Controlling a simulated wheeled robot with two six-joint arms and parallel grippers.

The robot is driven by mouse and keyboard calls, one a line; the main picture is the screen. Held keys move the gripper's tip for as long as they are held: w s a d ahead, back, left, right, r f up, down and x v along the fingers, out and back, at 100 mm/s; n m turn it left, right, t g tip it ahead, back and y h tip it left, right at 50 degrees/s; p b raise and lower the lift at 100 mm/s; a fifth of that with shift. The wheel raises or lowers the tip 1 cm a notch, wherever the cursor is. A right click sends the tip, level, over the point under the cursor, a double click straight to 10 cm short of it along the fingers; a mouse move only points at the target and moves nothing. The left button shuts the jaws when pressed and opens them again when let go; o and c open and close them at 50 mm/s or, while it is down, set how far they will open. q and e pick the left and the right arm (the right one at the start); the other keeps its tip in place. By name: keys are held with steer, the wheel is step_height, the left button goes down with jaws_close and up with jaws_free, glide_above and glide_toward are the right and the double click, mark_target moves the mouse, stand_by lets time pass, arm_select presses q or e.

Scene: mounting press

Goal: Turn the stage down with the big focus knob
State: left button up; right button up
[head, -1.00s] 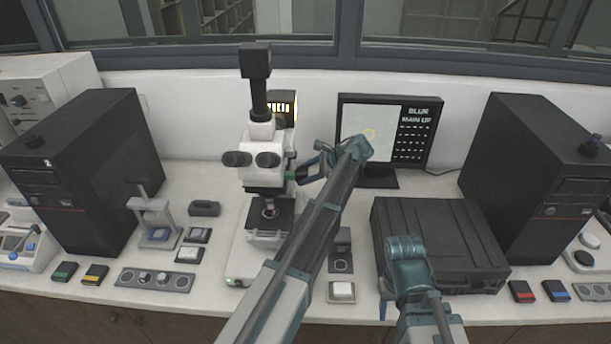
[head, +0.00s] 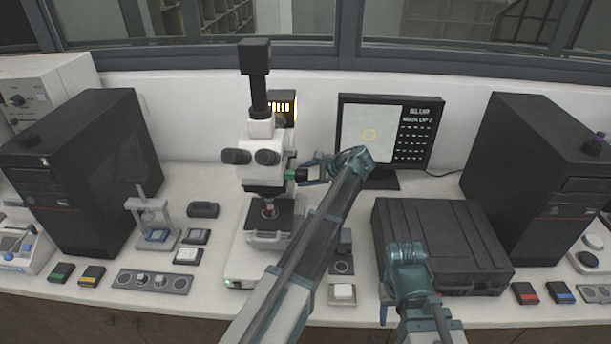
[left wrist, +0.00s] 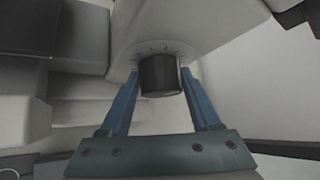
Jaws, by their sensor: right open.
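The white microscope (head: 262,150) stands left of centre in the head view, with its dark stage (head: 268,218) below the eyepieces. The dark focus knob (head: 301,175) sticks out on its right side beside a green ring; it also shows in the left wrist view (left wrist: 160,75). My left gripper (head: 309,168) is at this knob. In the left wrist view its blue fingers (left wrist: 160,82) lie on both sides of the knob and appear to touch it. My right gripper (head: 390,300) is open and empty, low in front of the black case; its fingertips are hard to see.
The monitor (head: 388,132) behind shows a yellow circle and small text, with a line like "MAIN UP 2". Black computer towers (head: 85,170) stand at both sides. Small blocks and a knob panel (head: 154,281) lie in front.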

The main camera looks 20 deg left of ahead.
arm_select(q)
steer(key=o, duration=0.4)
steer(key=shift+o, duration=0.2)
steer(key=p+v, duration=0.8)
steer(key=v, duration=0.6)
steer(key=shift+f, duration=0.15)
steer(key=w+d+f+m+g+y+b, duration=0.1)
steer(key=w+d+f+g+y+b, duration=0.2)
steer(key=w+g+b, duration=0.4)
steer(key=shift+s+a+f+t+b, duration=0.35)
steer(key=shift+s+a+f+b, duration=0.45)
steer(key=shift+a, duration=1.55)
steer(key=shift+s+a+f+t+b, duration=0.35)
steer(key=shift+a+f+b, duration=0.8)
steer(key=shift+a, duration=1.2)
steer(key=shift+s+a+f+t+b, duration=0.3)
steer(key=shift+s+a+f+b, duration=0.65)
steer(key=shift+a, duration=1.4)
